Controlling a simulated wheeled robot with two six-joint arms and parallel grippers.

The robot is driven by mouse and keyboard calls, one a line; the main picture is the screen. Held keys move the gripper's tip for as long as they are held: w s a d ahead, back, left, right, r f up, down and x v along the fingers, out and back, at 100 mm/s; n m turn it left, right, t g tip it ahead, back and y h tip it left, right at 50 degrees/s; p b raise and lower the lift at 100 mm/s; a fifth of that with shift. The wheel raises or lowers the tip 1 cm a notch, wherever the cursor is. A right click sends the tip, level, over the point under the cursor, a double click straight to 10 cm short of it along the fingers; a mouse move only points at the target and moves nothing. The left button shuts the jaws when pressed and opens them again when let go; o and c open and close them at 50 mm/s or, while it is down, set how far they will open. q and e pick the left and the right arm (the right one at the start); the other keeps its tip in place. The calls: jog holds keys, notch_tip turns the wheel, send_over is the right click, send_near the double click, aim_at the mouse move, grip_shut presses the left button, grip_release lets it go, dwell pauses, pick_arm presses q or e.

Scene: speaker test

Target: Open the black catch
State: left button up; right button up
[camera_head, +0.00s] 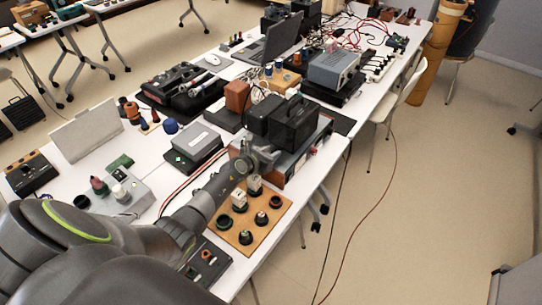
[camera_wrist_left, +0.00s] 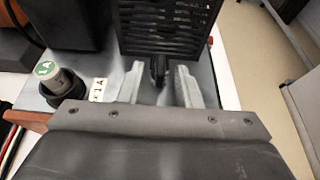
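My left gripper (camera_wrist_left: 158,84) is open in the left wrist view, with its two pale grey fingers apart. A small black catch (camera_wrist_left: 158,69) stands between the fingertips, at the foot of a black slatted box (camera_wrist_left: 170,26). I cannot tell whether either finger touches it. In the head view my left arm reaches in from the lower left, and its gripper (camera_head: 264,157) is at the front of the black box (camera_head: 294,122). The catch is too small or hidden to make out there. My right gripper is in neither view.
The box sits on a grey unit with wooden sides (camera_head: 300,153). A wooden board (camera_head: 262,222) with several knobs lies nearer. Crowded equipment fills the table; open floor (camera_head: 430,210) lies to the right.

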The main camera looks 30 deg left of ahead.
pick_arm(q)
jog(key=shift+w+d+f, duration=0.1)
jog(key=shift+w, duration=0.2)
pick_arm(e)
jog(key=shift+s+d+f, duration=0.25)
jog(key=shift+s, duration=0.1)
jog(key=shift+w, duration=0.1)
pick_arm(q)
grip_shut()
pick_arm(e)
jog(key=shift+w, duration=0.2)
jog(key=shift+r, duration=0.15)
